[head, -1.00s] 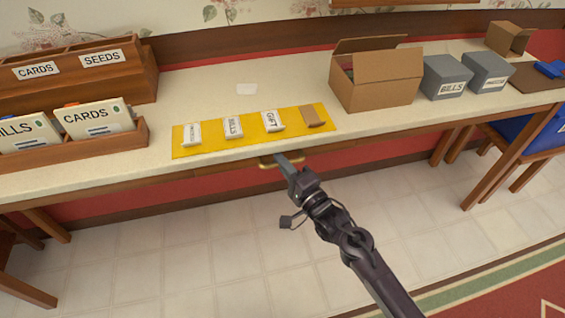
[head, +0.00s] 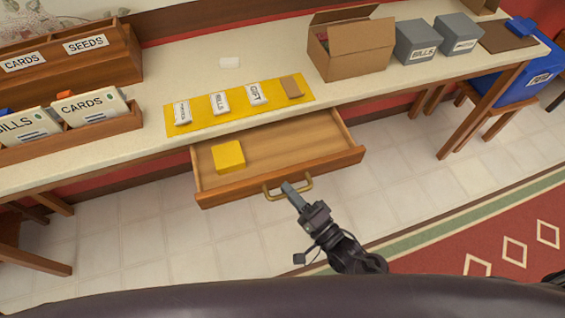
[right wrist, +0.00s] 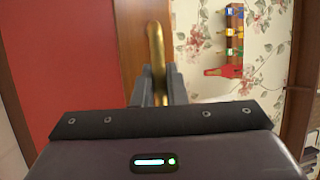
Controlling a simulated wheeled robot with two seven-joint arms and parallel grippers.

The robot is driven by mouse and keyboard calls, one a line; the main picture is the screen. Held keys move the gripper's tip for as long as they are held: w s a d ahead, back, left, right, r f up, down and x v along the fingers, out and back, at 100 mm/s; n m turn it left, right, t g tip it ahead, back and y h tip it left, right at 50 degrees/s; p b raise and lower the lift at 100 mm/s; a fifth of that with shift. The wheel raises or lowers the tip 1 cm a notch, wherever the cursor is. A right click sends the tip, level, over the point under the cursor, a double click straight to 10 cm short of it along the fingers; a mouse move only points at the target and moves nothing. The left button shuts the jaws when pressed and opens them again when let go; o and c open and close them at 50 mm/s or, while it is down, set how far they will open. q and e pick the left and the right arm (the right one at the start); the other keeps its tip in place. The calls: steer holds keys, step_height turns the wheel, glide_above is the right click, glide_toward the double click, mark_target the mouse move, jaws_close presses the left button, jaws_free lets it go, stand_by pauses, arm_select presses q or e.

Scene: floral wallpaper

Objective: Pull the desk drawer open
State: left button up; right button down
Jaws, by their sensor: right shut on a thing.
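The desk drawer (head: 290,148) is pulled out from under the desk top, and its inside shows. A yellow block (head: 229,156) lies in its left part. The brass handle (head: 308,183) is on the middle of the drawer's front. My right gripper (head: 288,187) is shut on the handle. In the right wrist view the brass handle (right wrist: 155,50) stands between the two fingers (right wrist: 155,85). My left gripper is not in view.
The desk top (head: 215,80) holds a yellow mat (head: 203,116) with several small packets, an open cardboard box (head: 362,48), grey boxes (head: 415,40) and wooden organizers (head: 125,55). A blue bin (head: 515,85) stands at right. Tiled floor (head: 140,235) before the drawer is clear.

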steer(key=s+d+p, duration=0.1)
steer(key=s, duration=0.5)
steer(key=shift+d+p, duration=0.3)
steer(key=shift+p, duration=0.05)
steer(key=c, duration=1.8)
jaws_free()
steer(key=shift+o, duration=0.2)
steer(key=b+v, duration=0.1)
steer(key=v, duration=0.6)
steer(key=shift+s+d, duration=0.2)
steer(key=shift+s, duration=0.1)
steer(key=shift+f, duration=0.1)
